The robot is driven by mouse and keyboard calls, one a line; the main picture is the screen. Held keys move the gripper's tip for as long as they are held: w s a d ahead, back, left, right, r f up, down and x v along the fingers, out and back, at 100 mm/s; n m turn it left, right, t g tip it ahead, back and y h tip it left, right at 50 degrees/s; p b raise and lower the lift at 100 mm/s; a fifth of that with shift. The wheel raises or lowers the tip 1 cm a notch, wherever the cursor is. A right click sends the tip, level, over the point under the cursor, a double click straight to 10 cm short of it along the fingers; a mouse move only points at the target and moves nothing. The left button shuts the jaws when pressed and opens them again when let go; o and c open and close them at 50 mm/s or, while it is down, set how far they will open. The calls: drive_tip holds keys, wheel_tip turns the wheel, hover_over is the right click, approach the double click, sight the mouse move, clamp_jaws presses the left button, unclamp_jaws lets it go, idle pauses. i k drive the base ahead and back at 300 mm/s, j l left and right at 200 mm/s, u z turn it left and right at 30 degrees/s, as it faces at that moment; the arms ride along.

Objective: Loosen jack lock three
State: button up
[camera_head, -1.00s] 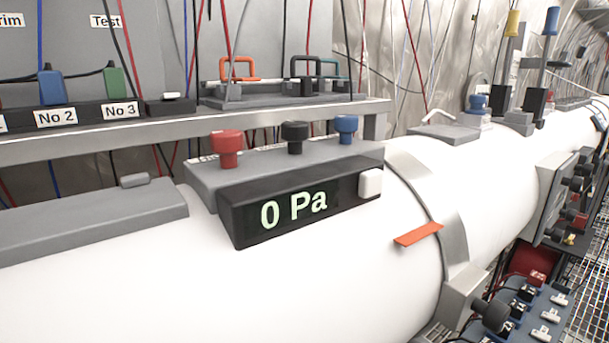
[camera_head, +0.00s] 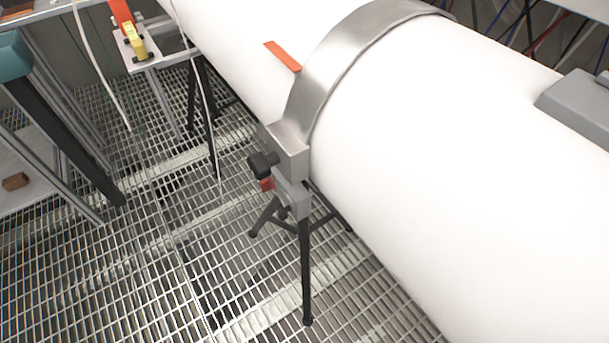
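A black tripod jack stand (camera_head: 305,260) stands on the grating under the white tube (camera_head: 390,180). Its grey head (camera_head: 293,195) meets a grey clamp block (camera_head: 290,150) at the lower end of a steel band (camera_head: 335,65) around the tube. A black knob (camera_head: 262,165) sticks out to the left of the block. A small red part (camera_head: 267,184) shows just below the knob, partly hidden. It may be the jack's lock, but no number is readable and I cannot tell whether it is tight. My gripper is not in view.
The grating floor (camera_head: 110,270) is open left of the stand. An orange tab (camera_head: 283,55) lies by the band. At the upper left, a plate (camera_head: 145,60) carries a yellow part (camera_head: 135,42). A brown block (camera_head: 15,182) sits on a grey shelf at the left edge.

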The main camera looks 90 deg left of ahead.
sight(265, 184)
drive_tip(key=u, duration=0.85)
drive_tip(key=j+u, duration=0.1)
drive_tip(key=u, duration=0.3)
drive_tip(key=i+u, duration=0.1)
drive_tip(key=u, duration=0.75)
